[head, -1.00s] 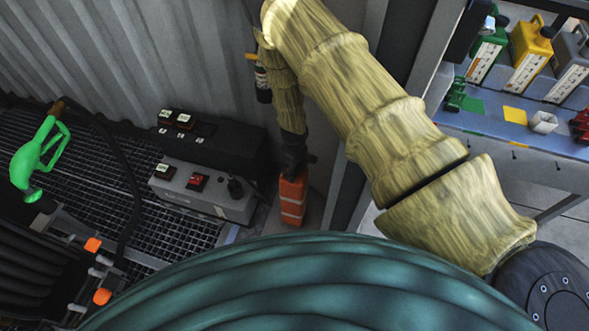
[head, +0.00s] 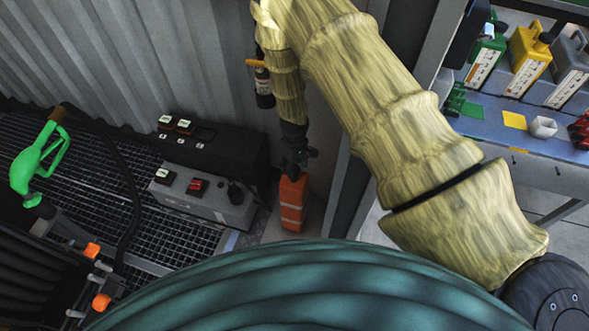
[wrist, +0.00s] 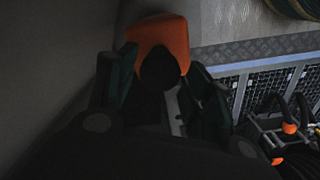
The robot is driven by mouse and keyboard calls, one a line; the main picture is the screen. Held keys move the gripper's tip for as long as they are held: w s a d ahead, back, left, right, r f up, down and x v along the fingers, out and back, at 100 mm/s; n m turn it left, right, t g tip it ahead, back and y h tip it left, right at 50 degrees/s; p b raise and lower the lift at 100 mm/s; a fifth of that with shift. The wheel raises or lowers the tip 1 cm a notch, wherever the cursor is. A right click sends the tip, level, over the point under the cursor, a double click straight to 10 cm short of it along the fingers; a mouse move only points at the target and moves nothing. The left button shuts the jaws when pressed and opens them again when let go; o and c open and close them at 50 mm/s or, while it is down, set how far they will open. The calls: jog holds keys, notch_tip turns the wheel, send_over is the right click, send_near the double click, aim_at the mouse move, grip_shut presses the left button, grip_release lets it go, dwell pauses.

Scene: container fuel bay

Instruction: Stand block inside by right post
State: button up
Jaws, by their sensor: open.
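The orange block (head: 292,204) with pale bands stands upright on the floor in the corner, inside the dark right post (head: 350,185). It looks close to the post, with a small strip of floor between them. My gripper (head: 296,166) points down just above the block and is open. In the wrist view the block's orange top (wrist: 158,33) shows beyond and between the spread dark fingers (wrist: 163,90). A dark round shape hides part of the block there. I cannot tell whether a finger still touches it.
A grey switch box (head: 205,193) and a black box (head: 215,145) stand left of the block. A green fuel nozzle (head: 38,160) is at far left above the grating. A small extinguisher (head: 263,85) hangs on the wall. A blue shelf (head: 480,128) with canisters lies beyond the post.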

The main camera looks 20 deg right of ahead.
jog(key=shift+r, duration=2.85)
jog(key=shift+c, duration=0.3)
